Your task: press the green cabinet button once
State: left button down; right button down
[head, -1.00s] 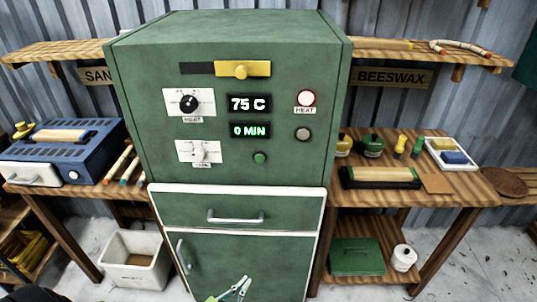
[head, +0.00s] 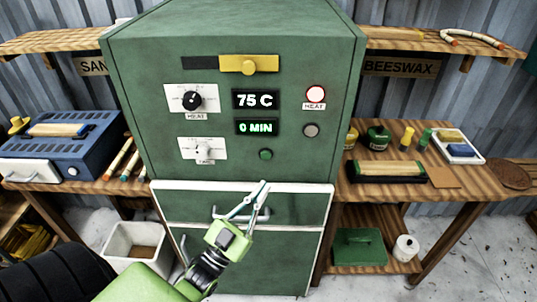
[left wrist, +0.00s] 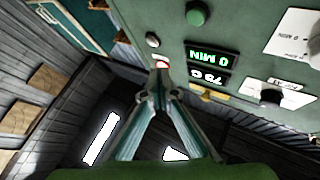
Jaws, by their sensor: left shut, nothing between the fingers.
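The green button (head: 265,154) is on the front panel of the green cabinet (head: 150,80), below the "0 MIN" display. It also shows in the left wrist view (left wrist: 198,13), near the top edge. My left gripper (head: 264,184) is in front of the cabinet, a little below the button, with its fingers pointing up. In the left wrist view its fingertips (left wrist: 161,66) meet with nothing between them, apart from the button. My right gripper is in neither view.
Two dials, HEAT (head: 191,100) and a lower one (head: 203,149), are to the left. A yellow slider (head: 249,65) is above. A drawer handle (head: 235,214) is below.

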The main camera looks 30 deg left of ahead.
aim_at(266, 156)
pick_arm(q)
jog(key=shift+w+a+b, duration=0.55)
jog(key=shift+w+a, duration=0.2)
jog(key=shift+w, duration=0.5)
jog(key=shift+w+a+b, duration=0.5)
jog(key=shift+w+a, duration=0.3)
jog(key=shift+w, duration=0.5)
jog(key=shift+w+a+b, duration=0.55)
jog(key=shift+w+a, duration=0.2)
jog(key=shift+w, duration=0.5)
jog(key=shift+w+a, duration=0.2)
jog(key=shift+w, duration=0.15)
jog(key=shift+w+a+b, duration=0.25)
jog(key=shift+w+b, duration=0.05)
jog(key=shift+w, duration=0.05)
jog(key=shift+s, duration=0.1)
jog(key=shift+s+d+p, duration=0.4)
jog(key=shift+s+d, duration=0.1)
jog(key=shift+s, duration=0.15)
